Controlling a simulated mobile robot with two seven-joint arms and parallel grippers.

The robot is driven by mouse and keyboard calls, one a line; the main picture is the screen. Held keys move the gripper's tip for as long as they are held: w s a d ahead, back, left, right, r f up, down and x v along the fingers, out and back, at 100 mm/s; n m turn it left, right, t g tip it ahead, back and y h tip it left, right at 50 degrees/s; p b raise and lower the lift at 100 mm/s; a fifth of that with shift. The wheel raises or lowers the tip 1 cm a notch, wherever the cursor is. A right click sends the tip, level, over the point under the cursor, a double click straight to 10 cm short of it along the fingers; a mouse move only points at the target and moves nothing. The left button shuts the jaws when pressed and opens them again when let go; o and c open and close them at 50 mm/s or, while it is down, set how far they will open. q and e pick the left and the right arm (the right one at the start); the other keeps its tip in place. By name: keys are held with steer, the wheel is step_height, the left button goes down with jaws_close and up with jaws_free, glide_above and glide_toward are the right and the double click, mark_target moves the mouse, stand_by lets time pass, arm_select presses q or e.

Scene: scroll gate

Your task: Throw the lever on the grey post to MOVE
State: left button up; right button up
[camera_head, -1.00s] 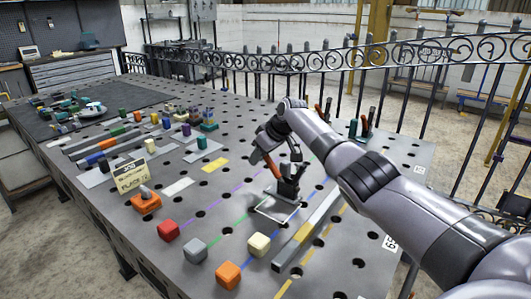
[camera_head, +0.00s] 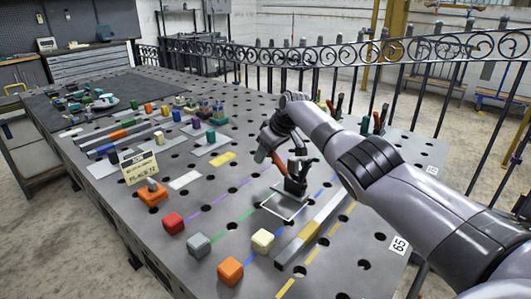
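My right gripper (camera_head: 281,150) hangs over the right half of the perforated grey table, its arm coming in from the right. Its fingers look spread apart, with nothing clearly held. Just below it a dark upright device (camera_head: 295,181) with an orange-red handle (camera_head: 277,162) stands at a white square outline. The handle is close to the fingers; I cannot tell whether they touch. An orange block with a grey knob (camera_head: 152,191) stands at the left, beside a small cream sign (camera_head: 140,168). I cannot make out a lever marked MOVE. My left gripper is not in view.
Red (camera_head: 173,223), grey (camera_head: 198,245), orange (camera_head: 230,270) and cream (camera_head: 262,240) blocks stand along the near edge. A long grey and yellow bar (camera_head: 310,231) lies right of them. Orange-handled clamps (camera_head: 378,122) stand near the black railing (camera_head: 400,52) behind.

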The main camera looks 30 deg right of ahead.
mark_target(275, 153)
steer(key=shift+o, duration=0.2)
steer(key=shift+p+v, duration=0.55)
steer(key=shift+v, duration=3)
steer(key=shift+s, duration=0.1)
